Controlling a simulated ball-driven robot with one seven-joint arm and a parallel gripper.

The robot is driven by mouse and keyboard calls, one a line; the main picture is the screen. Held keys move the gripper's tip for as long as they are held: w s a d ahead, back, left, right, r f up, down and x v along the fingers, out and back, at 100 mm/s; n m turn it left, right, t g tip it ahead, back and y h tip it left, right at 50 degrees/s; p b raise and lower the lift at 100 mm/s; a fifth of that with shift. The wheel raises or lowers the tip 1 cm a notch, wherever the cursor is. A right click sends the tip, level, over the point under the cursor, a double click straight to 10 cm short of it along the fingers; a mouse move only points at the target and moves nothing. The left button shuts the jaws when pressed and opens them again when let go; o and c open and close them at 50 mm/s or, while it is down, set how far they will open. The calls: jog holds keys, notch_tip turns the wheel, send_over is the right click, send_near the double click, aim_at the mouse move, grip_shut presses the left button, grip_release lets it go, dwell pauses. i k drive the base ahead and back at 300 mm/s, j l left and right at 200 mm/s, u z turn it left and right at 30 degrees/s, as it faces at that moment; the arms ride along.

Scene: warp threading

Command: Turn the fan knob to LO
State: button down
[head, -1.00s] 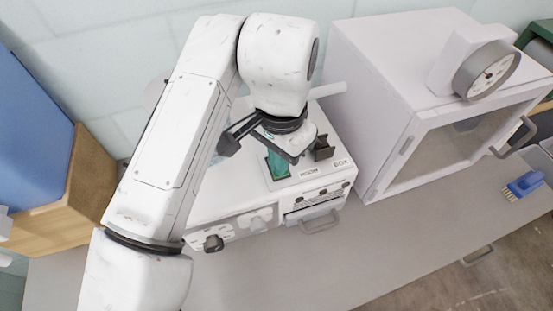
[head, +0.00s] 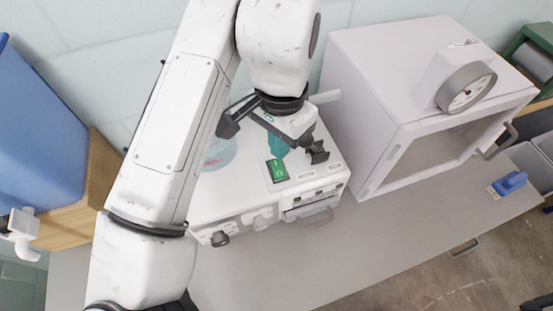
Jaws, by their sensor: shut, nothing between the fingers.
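A white machine (head: 238,192) stands on the bench in the head view. A dark round knob (head: 220,239) sits at the left of its front face, with a pale knob (head: 263,219) to its right. I cannot read their labels, so I cannot tell which is the fan knob. A green rocker switch (head: 277,171) and a black knob-like part (head: 318,152) are on its top. My gripper (head: 278,151) is shut and empty, with its teal fingers pointing down just behind the green switch. I cannot tell whether they touch the top.
A blue bin (head: 45,130) rests on a wooden box (head: 70,215) at left. A blue brush (head: 508,184) lies on the bench. The bench front is mostly clear.

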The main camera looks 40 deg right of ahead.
aim_at(260, 223)
jog(key=k, duration=1)
